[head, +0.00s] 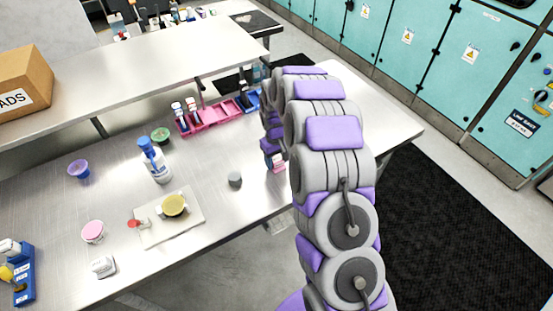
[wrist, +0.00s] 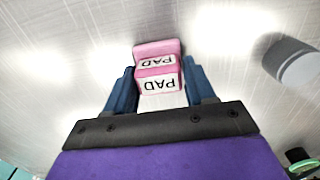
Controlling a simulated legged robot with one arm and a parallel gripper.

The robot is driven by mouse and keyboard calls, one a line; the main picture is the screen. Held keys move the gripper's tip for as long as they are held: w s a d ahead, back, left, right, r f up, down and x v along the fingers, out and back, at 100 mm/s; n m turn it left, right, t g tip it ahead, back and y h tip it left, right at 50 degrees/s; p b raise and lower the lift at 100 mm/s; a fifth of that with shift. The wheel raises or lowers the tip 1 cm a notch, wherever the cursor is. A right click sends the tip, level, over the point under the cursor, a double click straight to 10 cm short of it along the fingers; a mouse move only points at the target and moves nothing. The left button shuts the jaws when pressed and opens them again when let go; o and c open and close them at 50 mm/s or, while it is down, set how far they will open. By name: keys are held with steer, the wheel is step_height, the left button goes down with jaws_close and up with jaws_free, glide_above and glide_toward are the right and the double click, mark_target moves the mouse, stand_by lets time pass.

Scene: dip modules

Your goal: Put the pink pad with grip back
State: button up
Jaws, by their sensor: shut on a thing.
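The pink pad with grip (wrist: 157,65) is between the two blue fingers of my gripper (wrist: 160,82) in the wrist view, its white "PAD" labels upside down. My gripper is shut on it. In the head view, the pad's pink and white end (head: 278,165) shows below my gripper (head: 273,150), near the table's right part; the arm hides much of it. I cannot tell whether it touches the table. A pink rack (head: 212,118) stands farther back and left of my gripper, with some white and blue items at its left end. A blue rack part (head: 248,102) adjoins its right end.
A grey cylinder (head: 235,179) stands left of my gripper; a grey cylinder also shows in the wrist view (wrist: 292,66). Bare steel surrounds the pad.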

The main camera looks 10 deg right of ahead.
mark_target(276, 157)
steer(key=o, duration=0.9)
steer(key=shift+o, duration=0.2)
step_height(276, 157, up, 12)
steer(key=p, duration=0.1)
steer(key=shift+r+p, duration=0.15)
steer(key=shift+p, duration=0.25)
steer(key=s+r+m, duration=0.1)
steer(key=s+r, duration=0.5)
steer(key=s, duration=0.5)
steer(key=s+r, duration=0.6)
steer(key=s, duration=0.5)
steer(key=s+m+g, duration=0.1)
steer(key=s+m, duration=0.1)
steer(key=s, duration=1.8)
steer(key=shift+s+m+g, duration=0.25)
steer(key=shift+m+g, duration=0.05)
